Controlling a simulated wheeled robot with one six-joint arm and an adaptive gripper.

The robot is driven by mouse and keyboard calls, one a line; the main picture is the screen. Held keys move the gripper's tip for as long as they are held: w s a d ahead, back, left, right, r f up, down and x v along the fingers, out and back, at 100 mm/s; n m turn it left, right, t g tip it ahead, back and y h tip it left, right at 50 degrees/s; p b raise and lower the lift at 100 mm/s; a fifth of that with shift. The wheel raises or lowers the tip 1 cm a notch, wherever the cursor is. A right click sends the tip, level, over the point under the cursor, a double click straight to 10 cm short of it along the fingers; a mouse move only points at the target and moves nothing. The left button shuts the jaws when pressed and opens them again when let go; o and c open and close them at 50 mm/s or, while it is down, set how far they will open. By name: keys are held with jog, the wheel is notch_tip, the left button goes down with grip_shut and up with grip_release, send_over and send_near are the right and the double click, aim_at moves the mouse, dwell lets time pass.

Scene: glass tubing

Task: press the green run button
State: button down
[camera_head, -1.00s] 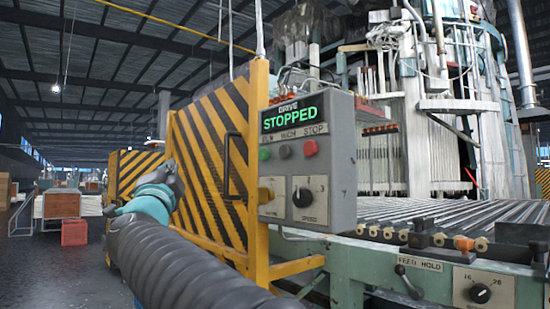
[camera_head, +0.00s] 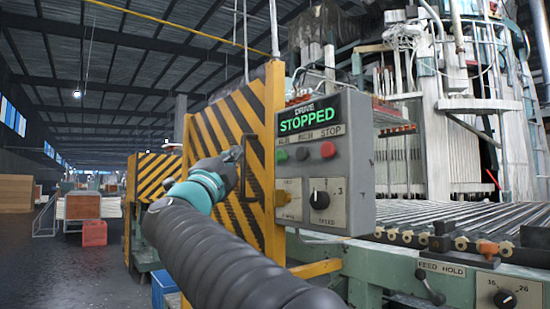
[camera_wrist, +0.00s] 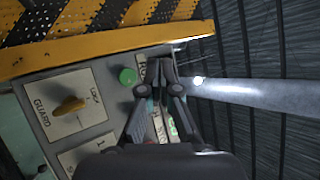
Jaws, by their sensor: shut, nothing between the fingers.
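The grey control box (camera_head: 352,160) hangs beside the striped guard, its display reading DRIVE STOPPED in green. The green run button (camera_head: 282,156) is leftmost of a row, with a dark button and a red button (camera_head: 328,150) to its right. The green button also shows in the wrist view (camera_wrist: 128,76), just left of my fingers. My gripper (camera_head: 236,154) is shut and empty, left of the box in front of the striped guard in the head view. In the wrist view my gripper (camera_wrist: 160,78) overlaps the button row and hides part of it. I see no contact with the green button.
The yellow-and-black guard (camera_head: 215,130) with a dark handle stands left of the box. A yellow guard knob (camera_head: 283,198) and a speed dial (camera_head: 320,200) sit below the buttons. A roller bed (camera_head: 460,215) extends right. Open floor lies at left.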

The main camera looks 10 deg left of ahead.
aim_at(282, 157)
jog(key=w+d, duration=0.5)
jog(key=w, duration=0.1)
dwell(0.3)
jog(key=shift+w+d, duration=0.15)
jog(key=shift+d, duration=0.05)
dwell(1.2)
jog(key=shift+w+d, duration=0.2)
